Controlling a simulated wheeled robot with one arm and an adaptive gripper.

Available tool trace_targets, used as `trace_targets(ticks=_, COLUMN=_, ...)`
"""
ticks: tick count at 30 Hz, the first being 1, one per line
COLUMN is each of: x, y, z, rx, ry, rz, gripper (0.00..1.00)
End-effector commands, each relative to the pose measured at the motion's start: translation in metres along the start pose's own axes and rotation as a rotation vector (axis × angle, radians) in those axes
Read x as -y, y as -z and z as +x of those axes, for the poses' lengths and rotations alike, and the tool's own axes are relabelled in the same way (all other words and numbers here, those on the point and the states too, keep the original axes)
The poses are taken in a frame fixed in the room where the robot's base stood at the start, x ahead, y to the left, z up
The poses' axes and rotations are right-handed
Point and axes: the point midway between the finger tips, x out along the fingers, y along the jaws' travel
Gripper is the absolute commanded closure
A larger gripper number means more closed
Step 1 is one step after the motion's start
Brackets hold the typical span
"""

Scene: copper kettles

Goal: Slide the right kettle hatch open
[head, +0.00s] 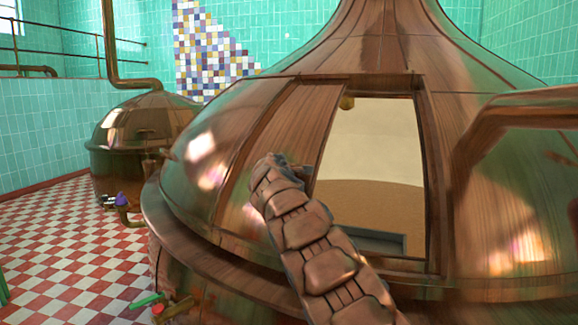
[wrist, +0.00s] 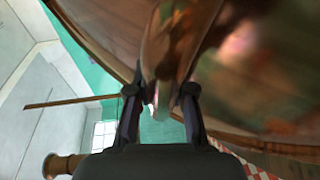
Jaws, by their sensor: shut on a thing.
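The right kettle (head: 215,145) is the large copper dome filling the middle and right of the head view. Its hatch (head: 305,125) is a brownish copper panel at the left of the hatchway. Right of the panel, a wide opening (head: 370,150) shows the pale interior. My gripper (head: 287,165) is at the panel's lower right part, by the opening's left edge; my arm hides some of the panel. In the wrist view, the two dark fingers (wrist: 161,105) are on either side of a shiny copper handle (wrist: 168,45), shut on it.
A smaller copper kettle (head: 145,125) stands at the back left on a red and white checkered floor (head: 60,240). A copper-coloured frame (head: 480,135) juts in at the right. Small valves with a green handle (head: 148,300) sit low at the left.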

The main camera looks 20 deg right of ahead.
Motion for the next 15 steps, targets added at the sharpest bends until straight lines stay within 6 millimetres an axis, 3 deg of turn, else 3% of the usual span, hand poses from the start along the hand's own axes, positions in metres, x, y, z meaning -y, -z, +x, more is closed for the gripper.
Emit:
trace_targets(ticks=1, x=-0.017, y=0.022, z=-0.008, rx=-0.030, ry=-0.031, rz=0.000, gripper=1.00)
trace_targets(ticks=15, x=-0.014, y=0.054, z=-0.002, rx=-0.003, ry=-0.032, rz=0.039, gripper=1.00)
